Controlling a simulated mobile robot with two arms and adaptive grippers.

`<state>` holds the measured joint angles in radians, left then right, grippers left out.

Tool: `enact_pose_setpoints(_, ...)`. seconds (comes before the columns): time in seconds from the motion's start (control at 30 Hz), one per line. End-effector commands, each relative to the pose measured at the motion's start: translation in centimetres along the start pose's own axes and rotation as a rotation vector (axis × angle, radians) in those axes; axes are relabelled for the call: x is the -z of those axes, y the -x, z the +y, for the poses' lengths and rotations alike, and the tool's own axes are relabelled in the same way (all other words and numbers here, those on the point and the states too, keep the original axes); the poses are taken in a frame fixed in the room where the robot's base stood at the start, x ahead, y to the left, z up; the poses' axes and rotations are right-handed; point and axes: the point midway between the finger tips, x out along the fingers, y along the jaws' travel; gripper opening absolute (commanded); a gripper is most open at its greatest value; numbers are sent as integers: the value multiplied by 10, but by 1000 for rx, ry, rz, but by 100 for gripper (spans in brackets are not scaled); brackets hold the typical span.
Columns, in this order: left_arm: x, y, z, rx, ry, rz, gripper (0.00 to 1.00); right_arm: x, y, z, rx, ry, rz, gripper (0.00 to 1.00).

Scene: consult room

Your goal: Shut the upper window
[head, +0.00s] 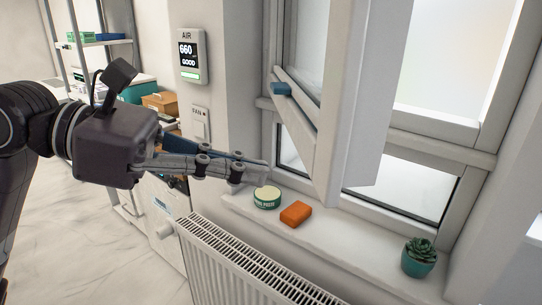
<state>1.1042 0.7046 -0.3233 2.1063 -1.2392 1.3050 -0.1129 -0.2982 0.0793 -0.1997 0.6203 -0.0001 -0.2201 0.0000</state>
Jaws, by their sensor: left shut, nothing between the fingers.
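The upper window's sash (355,110) stands open, swung into the room, with its edge toward me. A blue piece (281,89), perhaps its handle, shows beside the sash on the left. Bright glass and the fixed frame (440,125) show behind and to the right. My left gripper (262,173) reaches in from the left with its fingers together and empty. In the picture it ends left of the sash's lower part, above the sill; I cannot tell the gap in depth. My right gripper is not in view.
On the sill (340,230) are a green tin (267,198), an orange block (296,214) and a potted succulent (419,258). A radiator (250,262) is below. An air monitor (190,56) and a fan switch (200,124) are on the wall. A shelf (100,42) stands behind.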

Motion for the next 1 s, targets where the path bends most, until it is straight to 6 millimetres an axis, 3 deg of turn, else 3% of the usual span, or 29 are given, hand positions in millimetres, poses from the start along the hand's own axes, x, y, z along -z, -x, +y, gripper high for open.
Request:
enact_pose_setpoints(0.2,-10,-39,0,4,2,-1,0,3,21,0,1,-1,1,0)
enact_pose_setpoints(0.4,-12,-57,1,1,3,-1,0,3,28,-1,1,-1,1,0)
enact_pose_setpoints(1.0,-13,-64,4,-9,5,0,0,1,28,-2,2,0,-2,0)
